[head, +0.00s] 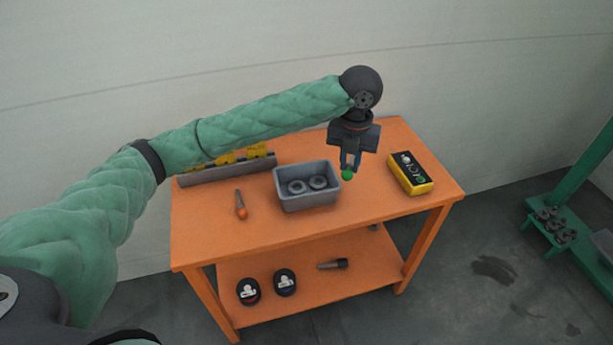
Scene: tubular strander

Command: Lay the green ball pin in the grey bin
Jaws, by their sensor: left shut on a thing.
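The green ball pin (347,175) shows as a green ball at the tips of my left gripper (350,165). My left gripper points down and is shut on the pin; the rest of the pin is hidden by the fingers. It is just right of the grey bin (307,203), near the bin's right rim. The grey bin stands on the orange table and holds two dark rings (318,183). My right gripper is not in view.
On the orange table (377,216), an orange-ended pin (241,206) lies left of the bin and a yellow-black box (409,173) lies to the right. A grey rack with yellow pieces (227,169) stands at the back left. The lower shelf (313,292) holds several items.

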